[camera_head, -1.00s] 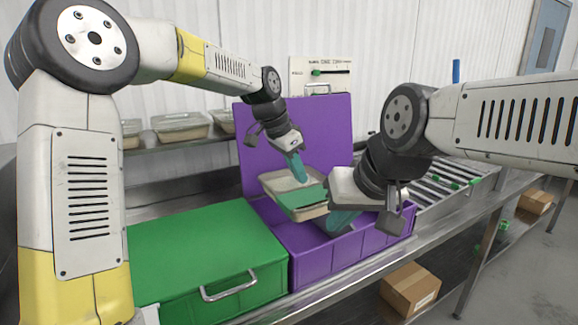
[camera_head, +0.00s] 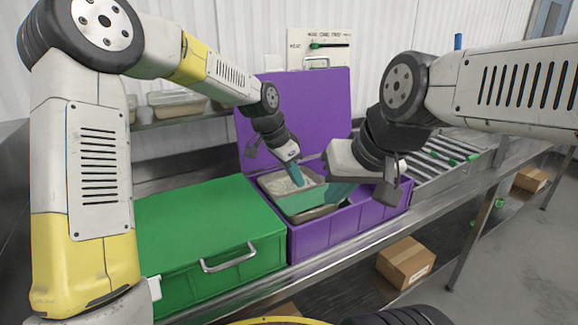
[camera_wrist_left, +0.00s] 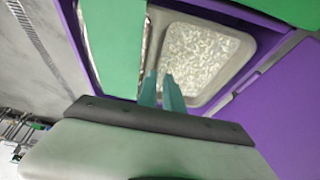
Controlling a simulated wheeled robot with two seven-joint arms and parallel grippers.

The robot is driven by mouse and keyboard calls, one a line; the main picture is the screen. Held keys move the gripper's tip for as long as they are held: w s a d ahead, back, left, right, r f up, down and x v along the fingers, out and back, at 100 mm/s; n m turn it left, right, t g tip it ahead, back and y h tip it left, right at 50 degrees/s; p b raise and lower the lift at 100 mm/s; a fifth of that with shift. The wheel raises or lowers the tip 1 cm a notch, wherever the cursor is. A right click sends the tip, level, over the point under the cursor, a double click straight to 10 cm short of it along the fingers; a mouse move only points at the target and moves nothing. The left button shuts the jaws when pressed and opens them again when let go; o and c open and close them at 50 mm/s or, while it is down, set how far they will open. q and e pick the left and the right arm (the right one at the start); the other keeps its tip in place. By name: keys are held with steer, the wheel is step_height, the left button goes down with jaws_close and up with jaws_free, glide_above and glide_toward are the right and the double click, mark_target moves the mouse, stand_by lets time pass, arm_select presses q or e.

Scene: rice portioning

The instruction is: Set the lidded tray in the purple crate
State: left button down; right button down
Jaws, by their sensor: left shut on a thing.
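My left gripper (camera_head: 296,174) is shut on the tray's edge from above. In the left wrist view its teal fingers (camera_wrist_left: 161,92) meet the tray rim, between the rice and the green panel (camera_wrist_left: 116,40). My right gripper (camera_head: 341,192) is beside the tray's right end, over the crate; its finger gap is unclear.
The crate's purple lid (camera_head: 310,110) stands raised behind. A closed green crate (camera_head: 205,225) with a metal handle stands close on the left. Another tray (camera_head: 177,105) is on the back shelf. A roller conveyor (camera_head: 440,160) lies right. A cardboard box (camera_head: 405,262) sits below.

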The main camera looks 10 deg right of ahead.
mark_target(292, 189)
arm_select(q)
steer(key=shift+f, duration=3.2)
steer(key=shift+f, duration=0.55)
steer(key=c, duration=0.9)
jaws_free()
steer(key=shift+r, duration=4)
